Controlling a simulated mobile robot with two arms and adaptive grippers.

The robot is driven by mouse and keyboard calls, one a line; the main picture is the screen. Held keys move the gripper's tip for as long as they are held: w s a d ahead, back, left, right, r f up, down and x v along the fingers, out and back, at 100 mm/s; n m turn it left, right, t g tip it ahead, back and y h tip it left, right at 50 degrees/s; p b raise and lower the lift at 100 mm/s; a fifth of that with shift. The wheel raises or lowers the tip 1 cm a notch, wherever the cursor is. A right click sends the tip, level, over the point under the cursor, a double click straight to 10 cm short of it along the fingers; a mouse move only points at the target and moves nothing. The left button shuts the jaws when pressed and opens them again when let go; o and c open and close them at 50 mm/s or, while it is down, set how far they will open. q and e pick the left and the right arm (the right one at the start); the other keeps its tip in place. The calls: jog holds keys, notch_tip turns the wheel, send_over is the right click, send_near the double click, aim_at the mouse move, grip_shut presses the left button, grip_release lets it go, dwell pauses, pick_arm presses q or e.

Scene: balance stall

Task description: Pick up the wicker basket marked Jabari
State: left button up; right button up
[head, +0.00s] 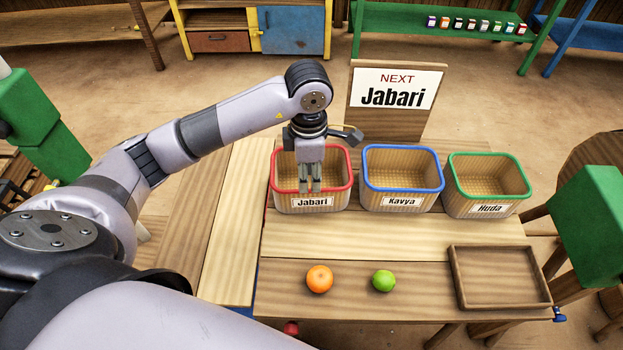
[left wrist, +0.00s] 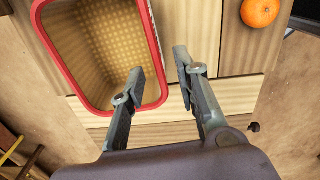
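The wicker basket marked Jabari (head: 281,203) has a red rim and stands empty on the wooden table, leftmost of three baskets. It also shows in the left wrist view (left wrist: 95,50). My left gripper (head: 310,188) points down at its front rim, just above the Jabari label. In the left wrist view my left gripper (left wrist: 158,63) is open, with a clear gap between its fingers. One finger overlaps the basket's inside and the other lies outside the red rim. I cannot tell whether either touches the wall. My right gripper is not in view.
A blue-rimmed basket marked Kavya (head: 402,188) and a green-rimmed one marked Huda (head: 489,205) stand to the right. A sign reading NEXT Jabari (head: 398,90) stands behind. An orange (head: 319,279), a green lime (head: 383,281) and an empty wooden tray (head: 500,300) are in front.

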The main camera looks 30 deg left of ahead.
pick_arm(q)
notch_tip(320, 180, down, 4)
jog(key=p, duration=0.2)
send_over(312, 211)
notch_tip(312, 211, down, 6)
jog(key=shift+w+f, duration=0.15)
jog(key=shift+a+f, duration=0.1)
jog(key=shift+f, duration=0.25)
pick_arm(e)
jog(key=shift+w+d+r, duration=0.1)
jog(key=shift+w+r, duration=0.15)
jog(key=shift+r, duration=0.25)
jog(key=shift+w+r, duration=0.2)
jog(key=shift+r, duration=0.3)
pick_arm(q)
grip_shut()
jog(key=shift+r, duration=0.1)
